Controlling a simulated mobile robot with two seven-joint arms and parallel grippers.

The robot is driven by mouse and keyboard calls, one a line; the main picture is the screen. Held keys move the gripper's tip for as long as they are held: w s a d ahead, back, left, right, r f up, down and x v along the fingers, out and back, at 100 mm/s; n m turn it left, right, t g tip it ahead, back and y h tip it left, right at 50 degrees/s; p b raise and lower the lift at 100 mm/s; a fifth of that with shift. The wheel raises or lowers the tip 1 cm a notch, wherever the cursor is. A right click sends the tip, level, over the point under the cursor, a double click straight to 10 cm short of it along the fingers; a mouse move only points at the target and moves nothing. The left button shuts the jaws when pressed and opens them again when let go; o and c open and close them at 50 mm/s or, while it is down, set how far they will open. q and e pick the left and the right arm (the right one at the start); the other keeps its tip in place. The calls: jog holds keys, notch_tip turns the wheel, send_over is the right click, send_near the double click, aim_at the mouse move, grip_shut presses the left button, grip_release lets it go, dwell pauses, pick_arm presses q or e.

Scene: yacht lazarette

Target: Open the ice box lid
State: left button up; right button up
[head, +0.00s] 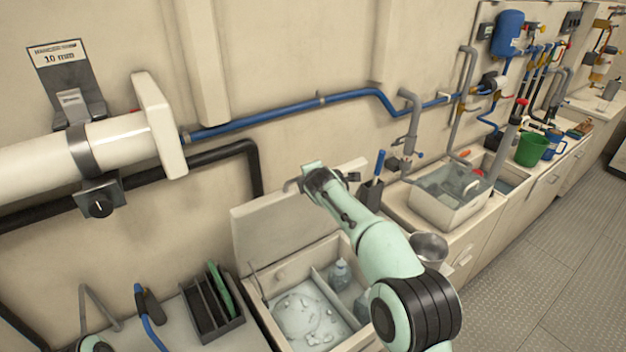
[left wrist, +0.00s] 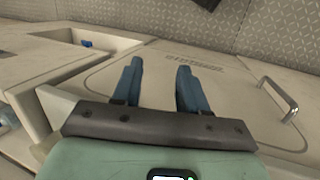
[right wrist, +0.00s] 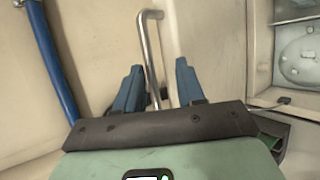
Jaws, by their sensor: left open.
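The ice box lid (head: 285,222) stands raised along the wall side of the ice box (head: 255,308). The box's inside is uncovered, with pale ice and a clear bottle (head: 340,274) in it. My right gripper (head: 308,180) is at the lid's top edge. In the right wrist view a metal handle (right wrist: 150,40) runs between the fingers of my right gripper (right wrist: 160,66), with gaps beside it. My left gripper (left wrist: 160,64) is open and empty over a pale panel (left wrist: 215,95) with lettering and a metal handle (left wrist: 280,100). I cannot tell which panel this is.
A blue pipe (head: 280,112) and a black pipe (head: 215,155) run along the wall behind. A dark rack (head: 205,310) stands left of the box. A sink basin (head: 445,205) and a metal cup (head: 428,248) are to the right. Floor at right is clear (head: 560,240).

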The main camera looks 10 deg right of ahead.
pick_arm(q)
jog(key=s+f+b, duration=0.4)
jog(key=s+f, duration=0.1)
jog(key=shift+g, duration=0.4)
pick_arm(e)
jog(key=v, duration=1.3)
jog(key=shift+s, duration=0.2)
pick_arm(q)
jog(key=shift+f, duration=0.1)
pick_arm(e)
jog(key=shift+r, duration=0.1)
pick_arm(q)
jog(key=shift+s, duration=0.15)
